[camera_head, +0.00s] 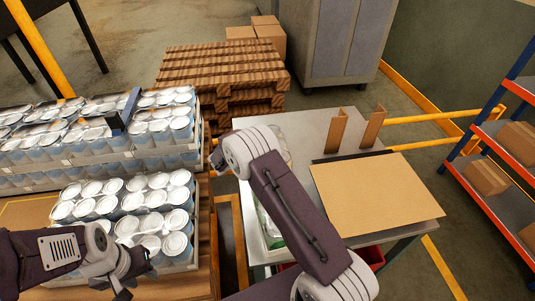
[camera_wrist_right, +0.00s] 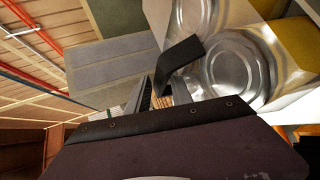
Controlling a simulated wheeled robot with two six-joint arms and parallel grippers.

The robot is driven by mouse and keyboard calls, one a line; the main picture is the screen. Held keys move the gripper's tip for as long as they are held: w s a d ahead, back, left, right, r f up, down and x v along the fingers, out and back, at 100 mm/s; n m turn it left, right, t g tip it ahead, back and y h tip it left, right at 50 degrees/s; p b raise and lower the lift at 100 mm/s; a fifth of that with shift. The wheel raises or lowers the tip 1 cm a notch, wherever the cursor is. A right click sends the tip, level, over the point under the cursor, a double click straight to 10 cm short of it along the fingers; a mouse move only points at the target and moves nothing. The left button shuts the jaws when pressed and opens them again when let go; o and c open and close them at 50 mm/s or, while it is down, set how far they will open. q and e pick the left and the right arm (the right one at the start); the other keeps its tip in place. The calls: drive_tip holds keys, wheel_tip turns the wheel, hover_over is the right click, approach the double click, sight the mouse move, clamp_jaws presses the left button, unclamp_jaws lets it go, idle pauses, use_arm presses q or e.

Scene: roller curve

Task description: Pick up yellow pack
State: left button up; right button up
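I cannot make out a yellow pack in the head view; my right arm hides part of the grey table. In the right wrist view, silver can tops (camera_wrist_right: 236,70) sit in a pack (camera_wrist_right: 295,38) with yellow and white sides, close beside the fingers. My right gripper (camera_wrist_right: 163,92) looks open, its two dark fingers apart with nothing seen between them. In the head view it (camera_head: 216,160) is at the table's left edge, small and partly hidden by its wrist. My left gripper (camera_head: 136,280) is in front of the white-lidded cans, with fingers apart and apparently empty.
Packs of white-lidded cans (camera_head: 120,205) stand stacked at left. Wooden pallets (camera_head: 225,75) are behind. The grey table (camera_head: 300,128) holds a flat cardboard sheet (camera_head: 375,195) and two upright brown brackets (camera_head: 337,130). A shelf with cartons (camera_head: 487,177) is at right. A grey cabinet (camera_head: 337,40) stands behind.

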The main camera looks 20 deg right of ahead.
drive_tip(key=shift+a, duration=0.1)
clamp_jaws()
drive_tip(key=shift+s, duration=0.1)
idle(0.9)
